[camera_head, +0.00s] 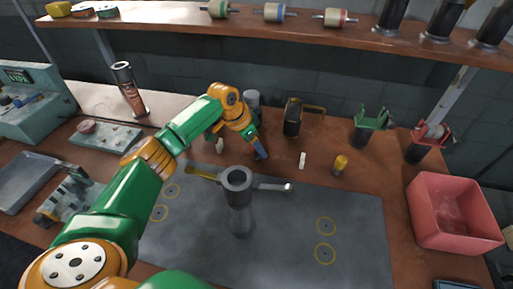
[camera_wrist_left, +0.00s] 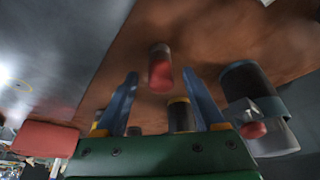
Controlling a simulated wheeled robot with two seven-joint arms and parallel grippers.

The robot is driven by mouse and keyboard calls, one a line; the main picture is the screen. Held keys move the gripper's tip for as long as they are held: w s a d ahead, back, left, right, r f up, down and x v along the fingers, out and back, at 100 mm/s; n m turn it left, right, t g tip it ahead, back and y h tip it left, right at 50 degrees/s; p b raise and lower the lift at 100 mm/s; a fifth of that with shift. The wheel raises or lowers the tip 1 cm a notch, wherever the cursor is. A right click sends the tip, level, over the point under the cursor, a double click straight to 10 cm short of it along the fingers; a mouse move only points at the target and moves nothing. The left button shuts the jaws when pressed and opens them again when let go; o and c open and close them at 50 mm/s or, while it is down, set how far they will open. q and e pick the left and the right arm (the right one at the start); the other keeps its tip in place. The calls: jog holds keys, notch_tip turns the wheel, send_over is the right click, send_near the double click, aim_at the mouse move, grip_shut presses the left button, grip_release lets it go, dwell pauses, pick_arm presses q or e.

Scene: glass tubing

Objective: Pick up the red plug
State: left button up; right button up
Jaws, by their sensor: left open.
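The red plug (camera_wrist_left: 160,72) is a short cylinder with a red part and a greyer end. In the left wrist view it shows beyond and between the two blue fingers of my left gripper (camera_wrist_left: 165,86), which are apart with nothing between them. I cannot tell how far the plug is from the fingertips. In the head view my left gripper (camera_head: 260,151) is low over the brown bench, just behind the grey mat; I cannot make out the red plug there. My right gripper is not in view.
A grey tube (camera_head: 238,205) with side arms stands on the mat (camera_head: 285,245). A white piece (camera_head: 302,160) and a yellow-topped piece (camera_head: 340,164) stand right of my gripper. A red bin (camera_head: 455,230) is far right.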

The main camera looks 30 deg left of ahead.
pick_arm(q)
jog(key=shift+w+f, duration=0.2)
jog(key=shift+s+r, duration=0.1)
jog(key=shift+r, duration=0.05)
grip_shut()
